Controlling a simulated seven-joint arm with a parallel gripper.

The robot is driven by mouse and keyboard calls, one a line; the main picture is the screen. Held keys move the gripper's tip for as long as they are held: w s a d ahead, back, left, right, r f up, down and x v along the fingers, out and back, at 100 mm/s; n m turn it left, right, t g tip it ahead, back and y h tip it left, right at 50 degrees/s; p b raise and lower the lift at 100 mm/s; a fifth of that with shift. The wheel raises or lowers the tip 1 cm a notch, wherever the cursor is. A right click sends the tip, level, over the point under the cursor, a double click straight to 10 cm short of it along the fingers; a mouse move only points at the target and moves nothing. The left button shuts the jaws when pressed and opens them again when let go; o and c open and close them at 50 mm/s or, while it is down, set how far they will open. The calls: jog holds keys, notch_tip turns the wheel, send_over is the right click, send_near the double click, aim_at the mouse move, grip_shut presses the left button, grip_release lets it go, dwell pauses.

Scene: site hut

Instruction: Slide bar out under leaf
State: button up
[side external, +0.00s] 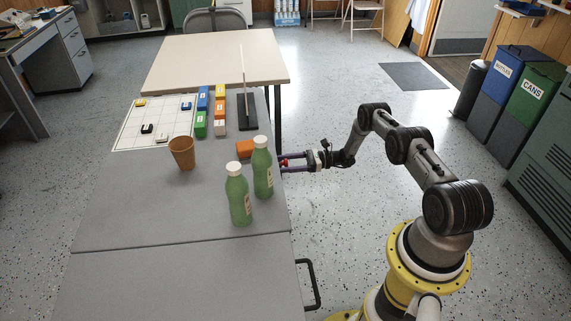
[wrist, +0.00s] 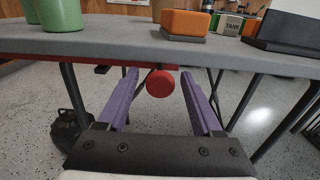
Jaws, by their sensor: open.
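A round red knob (wrist: 160,83) shows just under the grey table edge (wrist: 110,38) in the wrist view. A thin red strip (wrist: 70,60) runs along the underside of that edge. The bar behind the knob is hidden under the top, and I cannot tell which panel is the leaf. My gripper (wrist: 159,74) is open, with one purple finger on each side of the knob and visible gaps between. In the side view my gripper (side external: 284,162) is level with the table's right edge, and the red knob (side external: 285,163) shows between its fingers.
Two green bottles (side external: 239,195) (side external: 263,168) and an orange block (side external: 245,149) stand near the edge above my gripper. A brown cup (side external: 182,154), coloured blocks and a black stand (side external: 247,112) are farther in. A black handle (side external: 312,284) juts out at front right.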

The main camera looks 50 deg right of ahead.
jog(key=shift+c, duration=0.2)
grip_shut()
dwell(1.1)
